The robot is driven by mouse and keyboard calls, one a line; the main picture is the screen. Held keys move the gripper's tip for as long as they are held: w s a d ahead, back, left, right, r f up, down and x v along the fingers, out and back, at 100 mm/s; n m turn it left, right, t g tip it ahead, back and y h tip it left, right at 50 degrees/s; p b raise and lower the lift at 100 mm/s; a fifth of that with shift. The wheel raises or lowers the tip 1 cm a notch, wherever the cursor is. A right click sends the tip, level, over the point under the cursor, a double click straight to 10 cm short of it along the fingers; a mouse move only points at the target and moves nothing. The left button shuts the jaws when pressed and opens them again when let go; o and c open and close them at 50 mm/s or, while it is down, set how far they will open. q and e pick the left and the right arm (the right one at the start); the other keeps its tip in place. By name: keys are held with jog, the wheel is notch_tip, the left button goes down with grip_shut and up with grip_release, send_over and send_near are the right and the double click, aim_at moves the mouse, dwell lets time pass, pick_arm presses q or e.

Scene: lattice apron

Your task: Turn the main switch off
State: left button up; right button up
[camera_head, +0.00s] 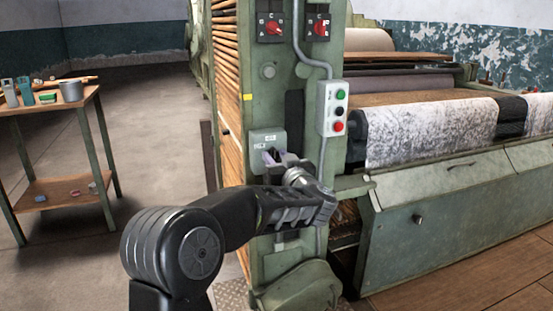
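A grey switch box (258,138) with a small label is fixed to the green machine column. A dark part, perhaps its lever, shows low on its front, mostly hidden by my gripper. My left gripper (275,158) is right at the lower front of this box, its fingertips at the dark part. The fingers are small and partly hidden, so I cannot tell whether they are closed on it. Two red rotary switches, one at left (272,28) and one at right (318,28), sit higher on the column. My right gripper is not in view.
A push-button box (337,108) with green, black and red buttons hangs right of the switch box, close to my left wrist. A grey conduit (312,62) runs above it. Machine rollers (430,130) are at right. A tool table (50,104) stands at left, with clear floor between.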

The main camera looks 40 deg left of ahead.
pick_arm(q)
grip_shut()
dwell(0.3)
jog(key=shift+n, duration=0.3)
jog(key=n, duration=0.3)
jog(key=shift+s+a+f+b, duration=0.1)
jog(key=shift+s+b, duration=0.15)
jog(key=shift+b, duration=0.1)
jog(key=shift+s+a+f+n+b, duration=0.15)
jog(key=shift+f+n+b, duration=0.15)
jog(key=shift+n+b, duration=1.6)
jog(key=shift+s+a+f+n+b, duration=0.2)
jog(key=shift+n+b, duration=0.75)
jog(key=shift+n, duration=1.95)
jog(key=shift+s+f+n+b, duration=0.1)
jog(key=shift+f+n+b, duration=0.25)
jog(key=shift+n+b, duration=1.55)
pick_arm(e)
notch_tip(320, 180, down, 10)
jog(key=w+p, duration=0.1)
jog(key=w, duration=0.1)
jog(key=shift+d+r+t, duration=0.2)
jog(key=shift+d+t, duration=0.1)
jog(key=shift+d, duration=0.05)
pick_arm(q)
jog(key=shift+n, duration=0.6)
